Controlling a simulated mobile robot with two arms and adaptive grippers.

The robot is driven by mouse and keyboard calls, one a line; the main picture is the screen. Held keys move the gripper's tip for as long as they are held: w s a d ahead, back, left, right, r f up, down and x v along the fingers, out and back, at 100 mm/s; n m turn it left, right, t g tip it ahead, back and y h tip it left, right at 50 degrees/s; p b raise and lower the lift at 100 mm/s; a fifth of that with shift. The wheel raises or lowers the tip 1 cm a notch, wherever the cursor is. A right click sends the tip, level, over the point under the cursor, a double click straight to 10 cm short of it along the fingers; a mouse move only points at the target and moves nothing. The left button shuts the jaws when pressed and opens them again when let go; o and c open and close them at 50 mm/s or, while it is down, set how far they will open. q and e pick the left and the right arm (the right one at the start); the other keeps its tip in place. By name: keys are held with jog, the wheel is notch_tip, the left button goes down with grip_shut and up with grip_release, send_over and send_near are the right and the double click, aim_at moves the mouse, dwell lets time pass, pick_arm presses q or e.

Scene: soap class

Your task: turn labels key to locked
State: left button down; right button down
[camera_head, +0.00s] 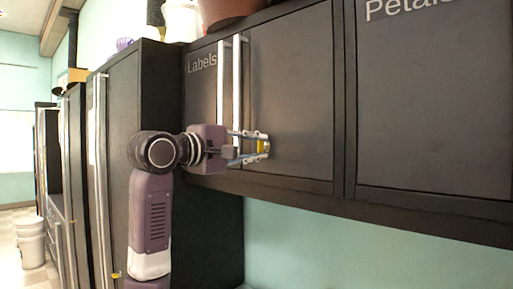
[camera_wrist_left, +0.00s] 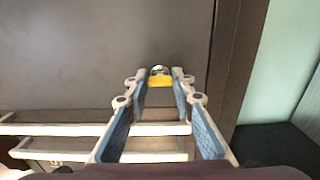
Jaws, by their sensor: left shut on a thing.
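The labels cabinet (camera_head: 205,95) is dark, with "Labels" written on its left door and two long pale vertical handles. The yellow key (camera_head: 262,147) sits at the lower left of the door to the right of the handles. In the left wrist view the key (camera_wrist_left: 159,82) shows at the fingertips, with a small metal lock (camera_wrist_left: 160,70) just beyond it. My left gripper (camera_head: 264,143) reaches across the handles and is shut on the key, one finger on each side. Whether the lock is turned is too small to tell. My right gripper is not in view.
The two door handles (camera_head: 237,95) stand close to my left gripper. Another cabinet door marked "Petals" (camera_head: 430,100) is to the right. A tall dark cabinet (camera_head: 122,120) stands at left. Below the wall cabinets is open space before a teal wall (camera_head: 350,245).

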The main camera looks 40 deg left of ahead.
pick_arm(q)
jog(key=c, duration=1.6)
grip_release()
jog(key=shift+a, duration=0.1)
jog(key=s, duration=0.8)
jog(key=s+a, duration=0.1)
jog(key=s, duration=0.3)
